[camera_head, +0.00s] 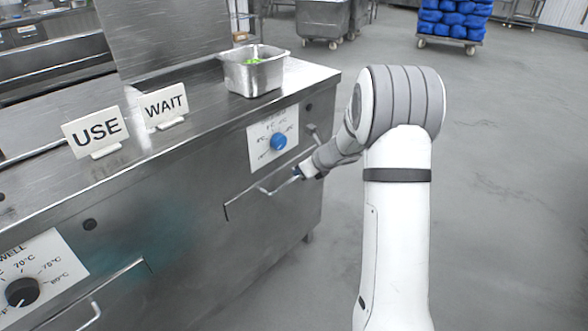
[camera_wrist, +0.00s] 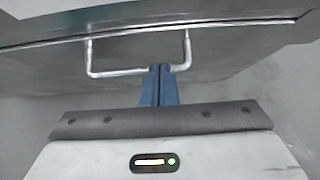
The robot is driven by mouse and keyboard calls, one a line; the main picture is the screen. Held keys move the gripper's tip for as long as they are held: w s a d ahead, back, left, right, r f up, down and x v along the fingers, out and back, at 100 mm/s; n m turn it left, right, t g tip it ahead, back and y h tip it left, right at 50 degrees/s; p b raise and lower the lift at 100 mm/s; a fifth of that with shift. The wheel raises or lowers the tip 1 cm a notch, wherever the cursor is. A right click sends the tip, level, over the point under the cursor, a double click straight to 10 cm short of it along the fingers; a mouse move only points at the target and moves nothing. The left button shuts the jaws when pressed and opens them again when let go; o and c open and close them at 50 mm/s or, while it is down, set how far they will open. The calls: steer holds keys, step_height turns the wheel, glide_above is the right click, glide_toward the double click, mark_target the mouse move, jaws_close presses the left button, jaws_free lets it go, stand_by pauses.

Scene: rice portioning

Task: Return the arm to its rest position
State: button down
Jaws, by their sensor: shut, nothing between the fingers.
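My gripper (camera_head: 297,172) is at the front of the steel counter, close to the bar handle (camera_head: 268,190) of a front panel. My white and grey arm reaches down to it from the right. In the wrist view, my gripper's blue fingers (camera_wrist: 160,72) are pressed together with nothing between them. Their tips overlap the handle (camera_wrist: 105,74) in the picture; I cannot tell whether they touch it.
The steel counter (camera_head: 190,150) fills the left, with a blue knob (camera_head: 278,141) above the panel. On top stand a USE sign (camera_head: 95,133), a WAIT sign (camera_head: 163,105) and a steel pan (camera_head: 253,80) with something green inside. The floor (camera_head: 510,200) on the right is clear.

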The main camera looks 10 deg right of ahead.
steer(key=p+v, duration=0.3)
steer(key=v, duration=0.7)
steer(key=s+a+r+n+g+p, duration=0.2)
steer(key=s+a+r+n+p, duration=0.2)
steer(key=s+r+n+p, duration=0.35)
steer(key=s+a+r+n+g+p, duration=0.1)
steer(key=s+a+r+n+p, duration=0.35)
steer(key=s+r+n, duration=0.5)
steer(key=s+d+r+n+g+h+p, duration=0.1)
steer(key=s+r+n+h+p, duration=0.4)
steer(key=s+r+n+p, duration=0.5)
steer(key=s+r+n, duration=0.1)
steer(key=s+r, duration=0.2)
steer(key=s, duration=0.2)
steer(key=shift+n+g, duration=0.3)
steer(key=shift+n, duration=0.1)
